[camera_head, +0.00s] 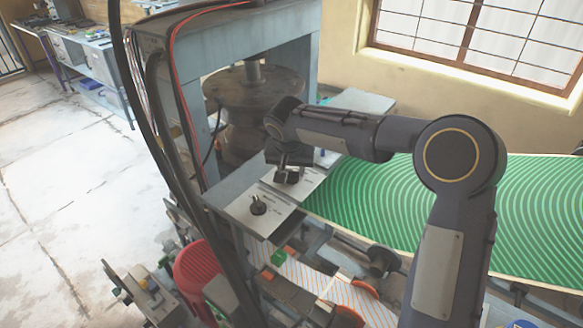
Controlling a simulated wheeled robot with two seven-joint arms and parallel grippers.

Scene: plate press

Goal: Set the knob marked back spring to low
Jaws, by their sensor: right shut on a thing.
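My right gripper (290,172) points down over the pale control panel at the front of the plate press. It is shut on a dark knob (288,177), which its fingers partly hide. A second black knob (258,206) stands free on the nearer panel (250,218), to the left of and below the gripper. The marks on the panels are too small to read, so I cannot tell which knob is marked back spring or where either pointer is set. My left gripper is not in view.
The blue-grey press frame (292,68) and a round metal press body (252,105) stand behind the panels. Black cables hang at the left. A green patterned sheet (390,205) lies to the right. A red basket (197,268) sits below. The floor at the left is clear.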

